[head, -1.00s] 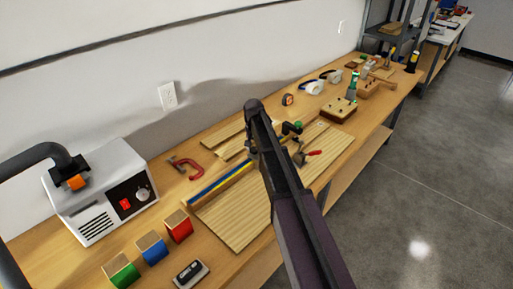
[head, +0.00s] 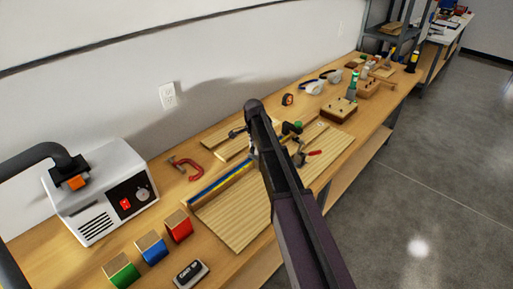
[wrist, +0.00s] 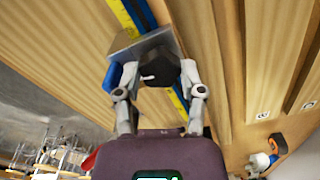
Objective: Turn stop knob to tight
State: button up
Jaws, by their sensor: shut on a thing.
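The stop knob (wrist: 160,72) is black, with a short white mark on its face. In the wrist view it sits between the two fingers of my gripper (wrist: 160,76), which is shut on it. The knob is at a grey metal stop plate (wrist: 124,45) on a blue and yellow rail (wrist: 128,15). The rail also shows in the head view (head: 222,182), along a ribbed wooden board (head: 235,210). In the head view my arm hides the knob and most of my gripper. I cannot read any tight marking.
A red clamp (head: 186,168) lies behind the rail. A red-handled tool (head: 305,155) lies right of my arm. A drilled wooden block (head: 340,111) stands further right.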

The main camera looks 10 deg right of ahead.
jog(key=shift+w+a+m, duration=0.1)
jog(key=shift+w+m, duration=0.1)
jog(key=shift+m, duration=1.8)
jog(key=o, duration=1.1)
jog(key=shift+o, duration=0.4)
jog(key=shift+s, duration=0.1)
